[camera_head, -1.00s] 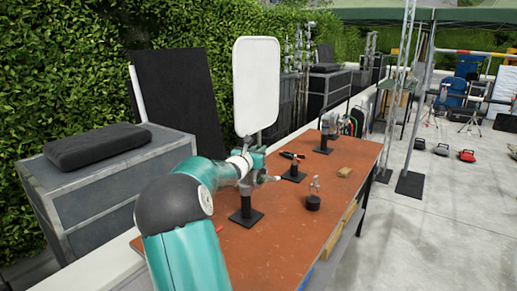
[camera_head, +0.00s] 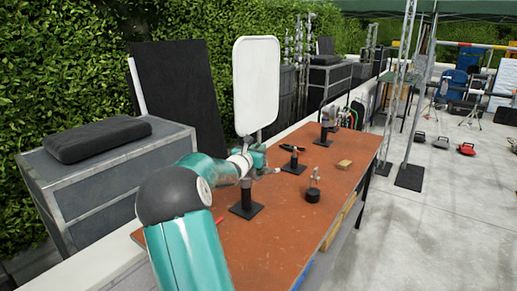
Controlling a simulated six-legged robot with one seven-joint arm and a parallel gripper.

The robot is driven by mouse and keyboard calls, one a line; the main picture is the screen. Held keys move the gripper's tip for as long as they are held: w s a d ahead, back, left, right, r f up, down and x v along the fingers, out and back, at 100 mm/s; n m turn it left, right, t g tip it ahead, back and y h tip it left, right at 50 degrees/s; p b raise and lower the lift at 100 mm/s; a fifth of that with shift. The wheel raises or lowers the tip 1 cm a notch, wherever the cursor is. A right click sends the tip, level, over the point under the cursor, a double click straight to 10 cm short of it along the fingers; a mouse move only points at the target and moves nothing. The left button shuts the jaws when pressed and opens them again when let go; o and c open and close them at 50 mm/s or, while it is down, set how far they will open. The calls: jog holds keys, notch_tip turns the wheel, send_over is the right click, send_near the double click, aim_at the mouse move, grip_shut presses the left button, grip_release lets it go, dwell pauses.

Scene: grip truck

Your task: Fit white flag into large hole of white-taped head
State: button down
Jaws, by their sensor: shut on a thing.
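The white flag (camera_head: 256,85) is an upright white panel with rounded corners, above the orange-brown table. My gripper (camera_head: 258,152) is shut on the flag's lower end and holds it over the table's left part. Below my gripper, a grip head on a black stand with a square base (camera_head: 246,208) is on the table, its top partly hidden by my arm. Similar stands (camera_head: 294,163) and (camera_head: 324,132) are farther back. White tape and a large hole are too small to tell on any head. The flag's pin is hidden.
A round black base with a thin metal piece (camera_head: 313,194) and a wooden block (camera_head: 344,164) are on the table (camera_head: 330,210). A grey case with a black cushion (camera_head: 98,140) stands left. A black panel (camera_head: 172,95) and hedge are behind. Metal poles stand right.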

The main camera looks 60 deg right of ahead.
dwell(0.3)
jog(key=c, duration=1.3)
grip_release()
jog(key=shift+f, duration=0.1)
jog(key=shift+c, duration=0.2)
jog(key=a, duration=1.3)
jog(key=shift+a, duration=0.4)
jog(key=s+a+f+m+t+y, duration=0.1)
jog(key=a+m+y, duration=0.5)
jog(key=a, duration=1.2)
jog(key=s+a+f+m+t+y, duration=0.1)
jog(key=a+m+y, duration=0.5)
jog(key=a, duration=1.2)
jog(key=s+a+f+m+t+y, duration=0.1)
jog(key=s+a+m+t+y, duration=0.2)
jog(key=a, duration=1.5)
jog(key=s+m+y, duration=0.1)
jog(key=m+y, duration=0.2)
jog(key=shift+a+t, duration=0.3)
jog(key=shift+a, duration=0.05)
